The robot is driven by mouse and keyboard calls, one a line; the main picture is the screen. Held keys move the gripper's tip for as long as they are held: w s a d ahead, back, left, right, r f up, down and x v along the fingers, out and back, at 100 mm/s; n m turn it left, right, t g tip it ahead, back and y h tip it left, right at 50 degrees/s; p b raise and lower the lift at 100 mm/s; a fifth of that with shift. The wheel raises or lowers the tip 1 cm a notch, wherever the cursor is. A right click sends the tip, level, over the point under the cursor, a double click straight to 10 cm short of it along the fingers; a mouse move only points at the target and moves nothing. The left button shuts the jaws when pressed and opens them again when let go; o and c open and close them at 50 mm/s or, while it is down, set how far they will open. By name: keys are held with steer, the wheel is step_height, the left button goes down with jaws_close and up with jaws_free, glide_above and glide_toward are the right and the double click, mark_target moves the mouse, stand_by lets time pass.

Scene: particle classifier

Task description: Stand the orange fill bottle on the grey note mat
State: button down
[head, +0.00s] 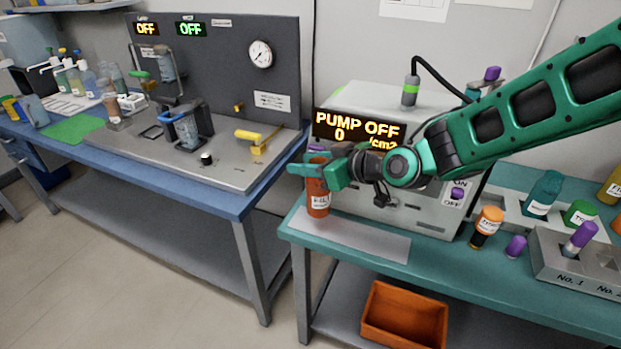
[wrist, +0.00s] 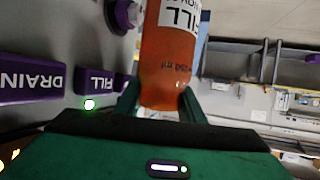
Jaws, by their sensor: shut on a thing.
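The orange fill bottle (head: 318,202) has a white label and is upright between the fingers of my gripper (head: 319,170). In the wrist view the bottle (wrist: 168,70) shows close up, with the jaws pressed on both its sides. The grey note mat (head: 362,240) lies flat along the front left of the green bench. The bottle's base is at the mat's left end in the head view. I cannot tell whether it touches the mat or hangs just above it. My gripper hides the bottle's upper part.
The pump box (head: 440,200), reading PUMP OFF, stands right behind the mat. An amber bottle (head: 487,226) and a purple-capped vial (head: 515,246) stand to the right, near a metal rack (head: 575,262). The blue bench (head: 235,200) is at left across a gap. The mat's visible top is clear.

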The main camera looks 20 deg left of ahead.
steer(key=f, duration=0.2)
steer(key=w+f, duration=0.1)
steer(key=f, duration=0.2)
steer(key=c, duration=1.5)
jaws_free()
steer(key=shift+o, duration=0.2)
steer(key=v, duration=1.2)
steer(key=shift+s, duration=0.15)
